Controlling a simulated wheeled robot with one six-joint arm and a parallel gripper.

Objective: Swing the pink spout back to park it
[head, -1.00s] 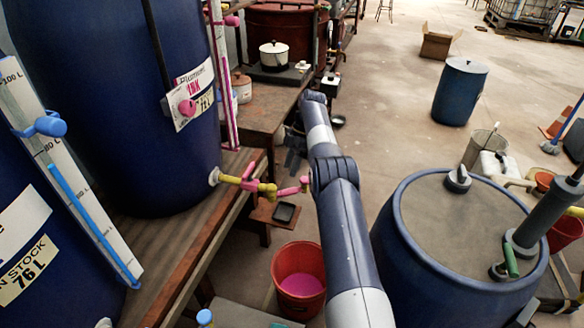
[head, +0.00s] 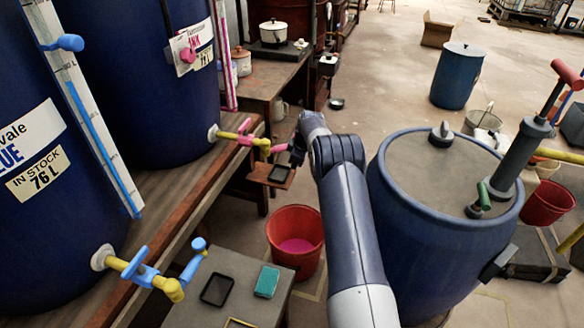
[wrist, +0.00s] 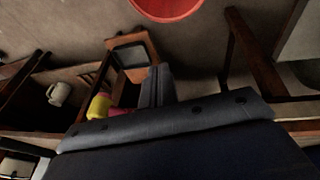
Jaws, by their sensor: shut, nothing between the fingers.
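The pink spout (head: 265,145) is on the yellow tap of the far dark blue vat (head: 135,95). It points right, out from the bench edge, with its pink tip at the right end. A pink handle (head: 245,125) stands on the same tap. My gripper (head: 296,152) is just right of the spout tip, partly hidden by my arm; I cannot tell whether they touch. In the wrist view my shut fingers (wrist: 157,85) hold nothing. The pink spout (wrist: 119,112) and yellow tap body (wrist: 98,106) show just left of the fingers, partly hidden by my gripper body.
A red bucket (head: 295,228) with pink liquid stands on the floor below. A small wooden stand with a dark tray (head: 279,174) is under the spout. A blue tap (head: 145,274) sits nearer. A blue drum (head: 395,215) with a pump stands right of my arm.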

